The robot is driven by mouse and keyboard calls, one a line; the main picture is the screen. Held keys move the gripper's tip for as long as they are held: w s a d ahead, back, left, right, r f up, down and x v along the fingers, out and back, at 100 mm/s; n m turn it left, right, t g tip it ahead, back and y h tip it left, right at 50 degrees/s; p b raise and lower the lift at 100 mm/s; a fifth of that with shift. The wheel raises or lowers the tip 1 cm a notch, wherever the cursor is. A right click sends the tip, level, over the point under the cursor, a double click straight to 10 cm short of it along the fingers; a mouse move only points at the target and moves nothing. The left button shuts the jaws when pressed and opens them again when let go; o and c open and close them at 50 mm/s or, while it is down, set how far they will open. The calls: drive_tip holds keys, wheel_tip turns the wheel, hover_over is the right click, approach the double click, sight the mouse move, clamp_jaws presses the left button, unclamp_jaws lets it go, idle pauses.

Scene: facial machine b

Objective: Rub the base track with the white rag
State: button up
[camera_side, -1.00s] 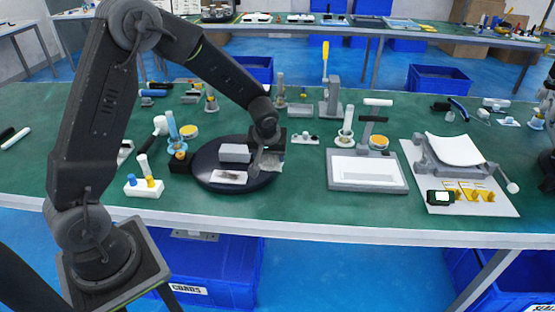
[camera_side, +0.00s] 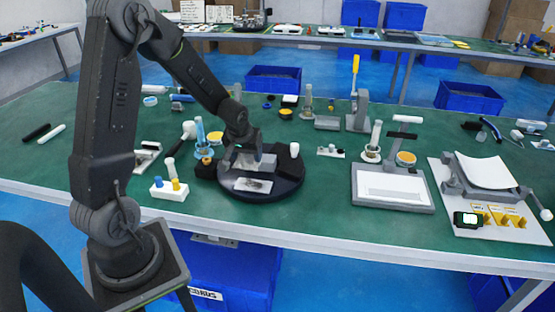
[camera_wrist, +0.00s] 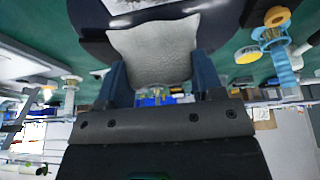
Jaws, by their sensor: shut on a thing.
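My gripper (camera_side: 243,152) is over the left back part of a dark round base (camera_side: 284,188) on the green table. In the wrist view my gripper (camera_wrist: 160,75) is shut on the pale grey-white rag (camera_wrist: 153,48), which spreads out between and beyond the fingers. In the side view the rag is hard to tell apart from a grey block (camera_side: 262,163) beside the gripper. A flat pale plate (camera_side: 253,185) with a dark smear lies at the base's front. I cannot tell which part is the base track, or whether the rag touches anything.
A white cylinder (camera_side: 294,150) stands at the base's right back. A grey frame with a white panel (camera_side: 393,188) stands to the right.

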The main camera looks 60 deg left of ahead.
drive_tip(key=shift+s+a+f, duration=0.45)
drive_tip(key=shift+s+f, duration=0.1)
drive_tip(key=shift+f, duration=0.55)
drive_tip(key=shift+s+a+f, duration=0.5)
drive_tip(key=shift+f, duration=0.6)
drive_tip(key=shift+s+a+f, duration=0.45)
drive_tip(key=shift+s+f, duration=0.1)
drive_tip(key=shift+f, duration=0.55)
drive_tip(key=shift+d+f, duration=0.1)
drive_tip(key=shift+f, duration=0.6)
drive_tip(key=shift+w+d+r, duration=0.15)
drive_tip(key=shift+w+r, duration=0.2)
drive_tip(key=shift+r, duration=0.1)
drive_tip(key=shift+c, duration=0.2)
drive_tip(key=shift+w+d, duration=0.25)
drive_tip(key=shift+d, duration=0.05)
drive_tip(key=shift+w+d+f, duration=0.25)
drive_tip(key=shift+d+f, duration=0.05)
drive_tip(key=shift+f, duration=0.05)
drive_tip(key=shift+w+d, duration=3.15)
drive_tip(key=shift+w, duration=0.05)
drive_tip(key=shift+s+a, duration=3.9)
drive_tip(key=shift+s, duration=0.2)
drive_tip(key=shift+a+r, duration=0.2)
drive_tip(key=shift+r, duration=0.9)
drive_tip(key=shift+d+r, duration=0.1)
drive_tip(key=shift+r, duration=2.8)
drive_tip(key=shift+w, duration=0.1)
